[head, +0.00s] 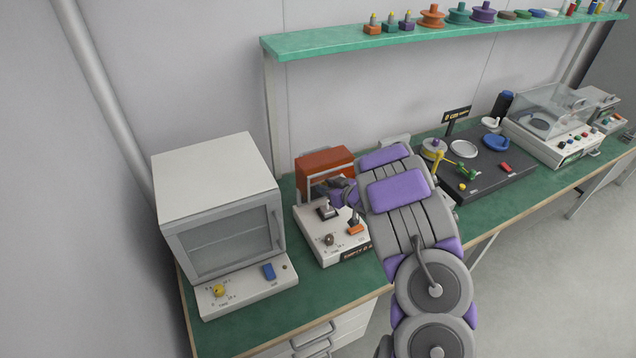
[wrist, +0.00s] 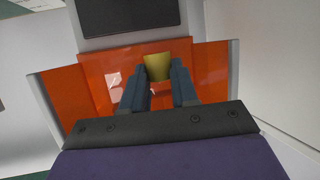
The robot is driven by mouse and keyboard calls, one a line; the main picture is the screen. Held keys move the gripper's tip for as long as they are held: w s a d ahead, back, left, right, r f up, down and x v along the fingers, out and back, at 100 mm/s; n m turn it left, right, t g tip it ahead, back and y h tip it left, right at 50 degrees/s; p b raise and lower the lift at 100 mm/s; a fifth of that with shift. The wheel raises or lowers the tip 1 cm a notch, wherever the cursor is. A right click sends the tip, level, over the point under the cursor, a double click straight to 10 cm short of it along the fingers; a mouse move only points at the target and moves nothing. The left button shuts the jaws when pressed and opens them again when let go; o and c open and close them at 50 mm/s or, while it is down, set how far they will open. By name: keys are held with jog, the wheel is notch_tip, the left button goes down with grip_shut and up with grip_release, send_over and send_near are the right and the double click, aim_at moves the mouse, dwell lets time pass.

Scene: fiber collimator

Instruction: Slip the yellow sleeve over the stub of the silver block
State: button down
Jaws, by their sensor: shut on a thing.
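My gripper (wrist: 159,80) is shut on the yellow sleeve (wrist: 157,66), which shows between the fingertips in the wrist view. The sleeve is in front of an orange panel (wrist: 210,68). In the head view my arm hides most of the gripper, and I cannot make out the sleeve there. A small dark grey block with an upright stub (head: 326,209) sits on a white instrument base below the gripper. I cannot tell whether it is the silver block. No silver stub shows clearly in the wrist view.
An orange-topped instrument (head: 326,162) stands behind the white base (head: 330,245). A white oven-like box (head: 215,220) is close on the left. A dark board (head: 490,170) with small parts lies to the right. A green shelf (head: 340,42) with small blocks and spools runs above.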

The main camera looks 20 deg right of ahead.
notch_tip(320, 180, down, 4)
jog(key=b, duration=0.3)
jog(key=shift+d, duration=0.1)
jog(key=shift+f+b, duration=0.15)
jog(key=shift+b, duration=0.15)
jog(key=shift+d+f, duration=0.1)
jog(key=shift+d, duration=0.05)
jog(key=shift+d+f, duration=0.15)
jog(key=shift+d, duration=1.3)
jog(key=shift+a+r, duration=0.2)
jog(key=shift+a, duration=1.35)
jog(key=shift+d+f, duration=0.15)
jog(key=shift+d, duration=0.95)
jog(key=shift+a, duration=1.1)
jog(key=shift+s+d+f+p, duration=0.15)
jog(key=shift+d+p, duration=0.1)
jog(key=shift+d, duration=0.4)
jog(key=shift+w+d+f+p, duration=0.1)
jog(key=shift+d+p, duration=0.15)
jog(key=shift+d, duration=0.35)
jog(key=shift+a+r, duration=0.1)
jog(key=shift+a, duration=0.65)
jog(key=shift+d+f, duration=0.25)
jog(key=shift+d, duration=0.5)
jog(key=shift+s+a+f, duration=0.1)
jog(key=shift+a+f, duration=0.1)
jog(key=shift+a, duration=0.15)
